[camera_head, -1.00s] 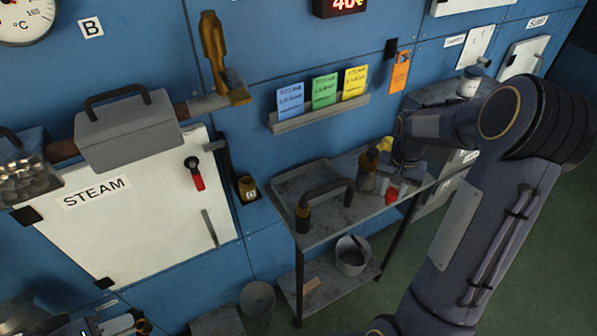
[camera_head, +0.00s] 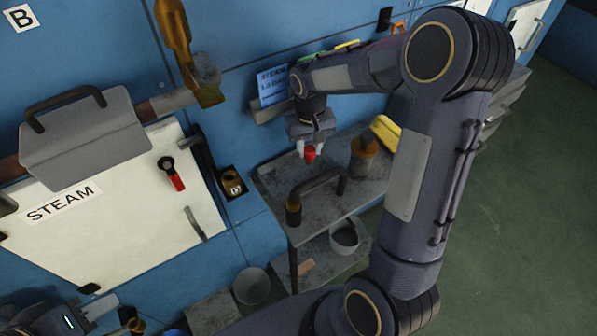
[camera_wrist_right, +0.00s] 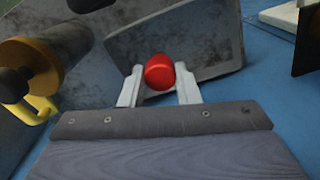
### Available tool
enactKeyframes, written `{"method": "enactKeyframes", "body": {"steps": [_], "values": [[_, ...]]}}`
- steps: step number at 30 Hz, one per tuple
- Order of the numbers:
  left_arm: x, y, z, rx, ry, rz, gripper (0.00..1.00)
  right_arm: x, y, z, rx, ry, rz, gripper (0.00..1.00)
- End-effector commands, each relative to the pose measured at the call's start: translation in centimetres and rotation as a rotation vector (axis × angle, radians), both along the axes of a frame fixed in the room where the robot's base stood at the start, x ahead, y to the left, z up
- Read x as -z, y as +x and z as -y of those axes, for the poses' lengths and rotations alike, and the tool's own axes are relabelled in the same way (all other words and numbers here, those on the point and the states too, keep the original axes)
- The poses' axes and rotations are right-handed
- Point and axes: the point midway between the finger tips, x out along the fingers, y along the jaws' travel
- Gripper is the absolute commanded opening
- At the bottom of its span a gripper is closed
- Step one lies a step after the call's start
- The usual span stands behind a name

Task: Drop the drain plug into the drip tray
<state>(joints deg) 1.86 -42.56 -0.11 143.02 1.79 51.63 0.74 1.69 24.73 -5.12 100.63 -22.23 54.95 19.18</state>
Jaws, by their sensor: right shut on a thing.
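The red drain plug (camera_head: 309,154) is between the white fingertips of my right gripper (camera_head: 310,150), which is shut on it. It hangs above the grey top of the metal cart. The right wrist view also shows the red plug (camera_wrist_right: 160,72) between the fingers (camera_wrist_right: 160,88).
A dark curved handle (camera_head: 318,183) with a brass end rises from the cart top. A brown and yellow cylindrical tool (camera_head: 364,158) stands to the right. A bucket (camera_head: 345,236) is on the lower shelf. The blue wall with the card rack (camera_head: 270,108) is close behind.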

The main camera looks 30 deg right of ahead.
Motion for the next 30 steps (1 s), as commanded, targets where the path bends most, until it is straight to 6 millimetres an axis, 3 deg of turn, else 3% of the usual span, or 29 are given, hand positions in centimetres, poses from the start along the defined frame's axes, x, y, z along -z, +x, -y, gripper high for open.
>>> {"method": "enactKeyframes", "body": {"steps": [15,26,27,30], "values": [[4.2,0.0,0.0,0.0,0.0,0.0,0.36,5.4,0.3,-0.4,-0.009,0.004,0.008,0.06],[4.4,0.0,0.0,0.0,0.0,0.0,0.36,5.8,0.3,-0.3,-0.007,0.003,0.008,0.06],[4.4,0.0,0.0,0.0,0.0,0.0,0.36,5.8,0.3,-0.3,-0.007,0.003,0.008,0.33],[4.4,0.0,0.0,0.0,0.0,0.0,0.36,5.8,0.3,-0.3,-0.007,0.003,0.008,0.46]]}}
